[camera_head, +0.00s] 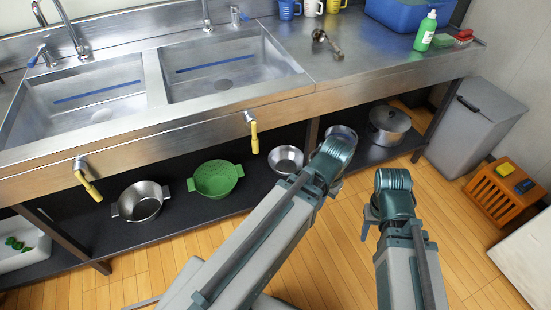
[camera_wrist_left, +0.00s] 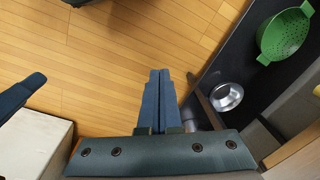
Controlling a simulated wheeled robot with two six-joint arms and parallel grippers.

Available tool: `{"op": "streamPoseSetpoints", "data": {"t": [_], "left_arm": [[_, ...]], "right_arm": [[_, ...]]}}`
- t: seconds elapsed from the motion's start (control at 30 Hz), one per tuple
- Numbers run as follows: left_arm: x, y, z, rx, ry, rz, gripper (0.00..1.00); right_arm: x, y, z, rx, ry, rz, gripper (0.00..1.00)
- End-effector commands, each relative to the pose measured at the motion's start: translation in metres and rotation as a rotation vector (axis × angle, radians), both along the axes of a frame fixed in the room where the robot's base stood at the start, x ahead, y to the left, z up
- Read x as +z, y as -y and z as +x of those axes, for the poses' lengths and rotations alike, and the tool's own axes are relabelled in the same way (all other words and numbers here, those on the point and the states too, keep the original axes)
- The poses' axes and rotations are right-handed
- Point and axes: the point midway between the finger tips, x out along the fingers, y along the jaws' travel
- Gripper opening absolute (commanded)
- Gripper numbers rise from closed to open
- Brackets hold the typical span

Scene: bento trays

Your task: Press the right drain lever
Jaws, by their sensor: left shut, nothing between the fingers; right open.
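The right drain lever (camera_head: 252,134) has a yellow handle and hangs from the front of the sink counter, below the right basin. A matching left drain lever (camera_head: 88,184) hangs below the left basin. My left gripper (camera_wrist_left: 159,73) is shut and empty in the left wrist view, over the floor. In the head view its arm ends right of the right lever, apart from it, and its fingers are mostly hidden by the wrist. My right gripper (camera_head: 370,224) is open, farther right over the floor, partly hidden by its own wrist.
On the lower shelf stand a green colander (camera_head: 215,178), a steel pot (camera_head: 141,202), a steel bowl (camera_head: 285,159) and a lidded pot (camera_head: 388,126). A grey bin (camera_head: 475,125) and an orange crate (camera_head: 500,200) stand at right.

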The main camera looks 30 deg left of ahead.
Motion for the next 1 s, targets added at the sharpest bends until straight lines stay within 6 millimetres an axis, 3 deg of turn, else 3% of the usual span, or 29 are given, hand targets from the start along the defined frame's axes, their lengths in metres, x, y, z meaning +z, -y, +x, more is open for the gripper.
{"op": "streamPoseSetpoints", "data": {"t": [0.03,0.1,0.47,0.7,0.83,1.0], "left_arm": [[-0.028,-0.004,0.003,0.010,0.004,0.001,0.00],[-0.046,-0.010,0.006,0.023,0.009,0.007,0.00],[-0.137,-0.049,0.025,0.069,0.030,0.095,0.00],[-0.187,-0.094,0.049,0.073,0.040,0.316,0.00],[-0.177,-0.123,0.071,0.052,0.050,0.558,0.00],[-0.132,-0.140,0.097,0.029,0.079,0.866,0.00]], "right_arm": [[-0.028,0.000,0.000,0.001,0.000,0.000,0.50],[-0.046,0.000,0.000,0.001,0.001,0.000,0.50],[-0.140,0.000,0.000,0.004,0.002,0.000,0.50],[-0.202,0.000,0.001,0.006,0.002,-0.001,0.50],[-0.218,0.000,0.001,0.007,0.003,-0.001,0.50],[-0.221,0.000,0.001,0.007,0.003,-0.001,0.50]]}}
